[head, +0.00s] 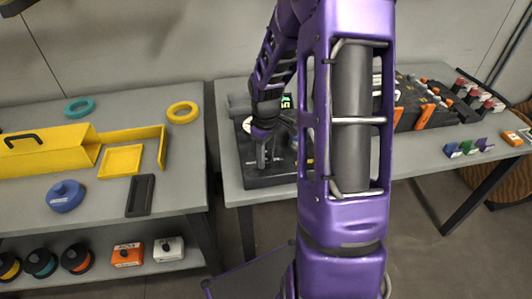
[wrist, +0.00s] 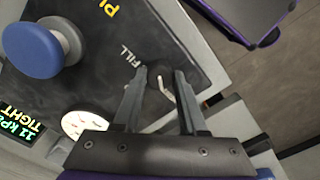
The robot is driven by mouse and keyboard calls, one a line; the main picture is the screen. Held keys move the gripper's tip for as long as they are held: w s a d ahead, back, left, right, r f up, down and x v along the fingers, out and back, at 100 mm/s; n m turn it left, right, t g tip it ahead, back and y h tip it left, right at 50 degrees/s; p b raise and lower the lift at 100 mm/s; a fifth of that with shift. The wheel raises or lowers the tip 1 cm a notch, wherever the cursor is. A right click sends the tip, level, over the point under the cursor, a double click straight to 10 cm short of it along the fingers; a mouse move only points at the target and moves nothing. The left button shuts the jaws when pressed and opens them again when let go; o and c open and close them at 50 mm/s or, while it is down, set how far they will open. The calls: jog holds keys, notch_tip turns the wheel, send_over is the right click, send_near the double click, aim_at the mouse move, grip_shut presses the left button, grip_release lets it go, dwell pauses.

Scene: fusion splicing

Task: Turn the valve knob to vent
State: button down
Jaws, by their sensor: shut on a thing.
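The valve knob (wrist: 155,80) is a small dark knob with a pale pointer line, on the black panel (wrist: 200,30) in the wrist view. The word FILL is printed beside it. My gripper (wrist: 162,75) has one finger on each side of the knob and is shut on it. In the head view my gripper (head: 262,153) reaches down onto the black test unit (head: 282,180), and the knob is hidden there. No vent label is readable. A lit display (wrist: 20,127) reads "11 kPa TIGHT", and a round white gauge (wrist: 86,123) is beside it.
A blue round knob (wrist: 36,48) stands on the panel away from my fingers. In the head view a yellow tray (head: 120,162), teal ring (head: 79,107) and yellow ring (head: 182,112) lie on the left bench. A gap separates the two benches. My arm covers the middle.

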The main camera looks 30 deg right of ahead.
aim_at(266, 159)
jog(key=shift+n, duration=0.3)
jog(key=shift+c, duration=2.3)
grip_release()
notch_tip(266, 159, up, 18)
jog(key=p, duration=0.2)
jog(key=shift+f, duration=0.25)
